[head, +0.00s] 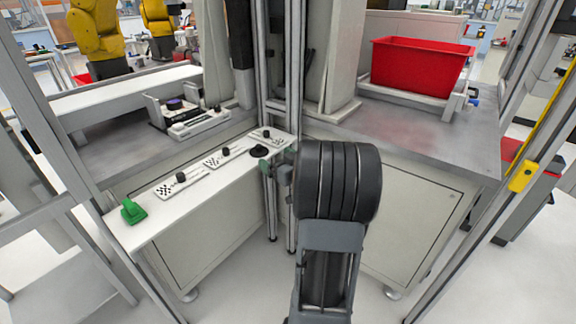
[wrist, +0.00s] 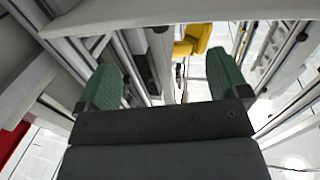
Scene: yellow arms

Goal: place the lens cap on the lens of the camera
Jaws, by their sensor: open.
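A flat black round piece (head: 259,151), which looks like the lens cap, lies on the right end of the white shelf. A dark device with a purple-tinted round top (head: 174,103), which looks like the camera with its lens facing up, stands in a pale holder on the grey bench at the left. My gripper (head: 278,160) is at the right end of the shelf, just right of the black piece, partly hidden by my arm. In the wrist view my gripper (wrist: 164,80) has its green fingers wide apart with nothing between them. Neither cap nor camera can be made out there.
The white shelf (head: 150,222) carries several checkered cards with black knobs (head: 181,177) and a green block (head: 132,211). A red bin (head: 422,66) stands on the right bench. Metal posts (head: 292,110) rise between the benches, close to my gripper.

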